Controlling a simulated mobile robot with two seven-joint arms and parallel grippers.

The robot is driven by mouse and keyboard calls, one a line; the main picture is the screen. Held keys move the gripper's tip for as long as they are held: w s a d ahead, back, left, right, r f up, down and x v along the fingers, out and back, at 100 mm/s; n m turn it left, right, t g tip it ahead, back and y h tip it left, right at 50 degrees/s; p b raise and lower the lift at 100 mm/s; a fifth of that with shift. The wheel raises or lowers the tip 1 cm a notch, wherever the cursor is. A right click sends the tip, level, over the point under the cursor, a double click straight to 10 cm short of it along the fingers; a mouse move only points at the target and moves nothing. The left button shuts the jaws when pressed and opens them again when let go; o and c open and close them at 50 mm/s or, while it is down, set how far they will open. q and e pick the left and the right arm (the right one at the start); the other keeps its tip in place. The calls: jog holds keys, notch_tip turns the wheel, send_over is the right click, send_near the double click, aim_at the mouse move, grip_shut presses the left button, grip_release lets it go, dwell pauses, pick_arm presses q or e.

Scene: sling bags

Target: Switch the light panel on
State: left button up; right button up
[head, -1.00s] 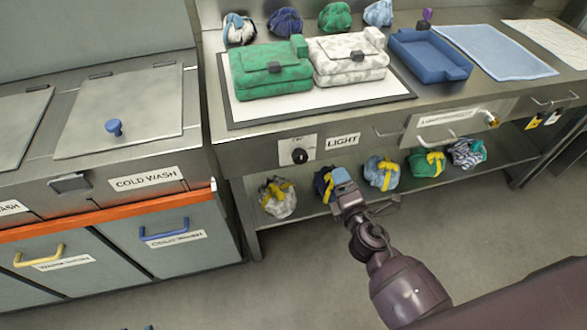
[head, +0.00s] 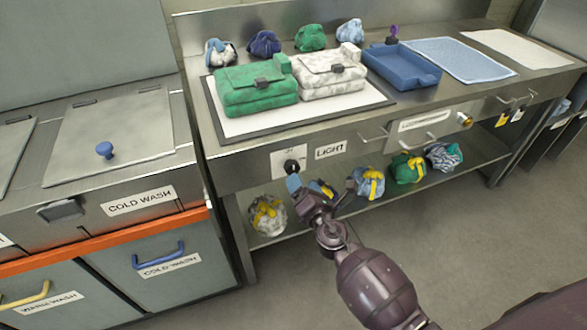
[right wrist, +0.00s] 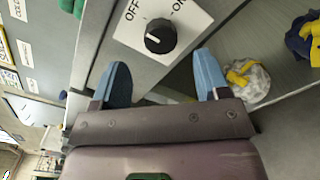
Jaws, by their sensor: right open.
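The light panel (head: 228,123) is a white rectangle with a dark frame on the steel counter, with a green bag (head: 255,90) and a white-grey bag (head: 328,73) on it. Its black knob (head: 291,166) is on the counter's front, left of the LIGHT label (head: 331,150). In the right wrist view the knob (right wrist: 159,36) sits on a plate marked OFF and ON, its pointer mark towards the OFF side. My right gripper (head: 322,184) is open and empty, just below and in front of the knob. The blue fingertips (right wrist: 163,75) stand apart, short of the knob. My left gripper is out of view.
Several tied bundles, such as a grey one with a yellow tie (head: 268,216), lie on the shelf below. A blue tray (head: 402,66) and a light blue cloth (head: 459,58) are on the counter. The COLD WASH unit (head: 118,150) stands at left.

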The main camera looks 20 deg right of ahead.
aim_at(294, 170)
jog(key=w, duration=0.5)
jog(key=shift+w+a+f, duration=0.1)
jog(key=shift+a+f, duration=0.05)
jog(key=shift+w, duration=0.85)
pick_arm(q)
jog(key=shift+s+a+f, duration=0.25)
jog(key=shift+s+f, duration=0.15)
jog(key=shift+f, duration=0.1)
pick_arm(e)
jog(key=shift+c, duration=0.2)
jog(key=c, duration=0.9)
pick_arm(q)
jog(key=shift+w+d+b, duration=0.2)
jog(key=shift+b, duration=0.1)
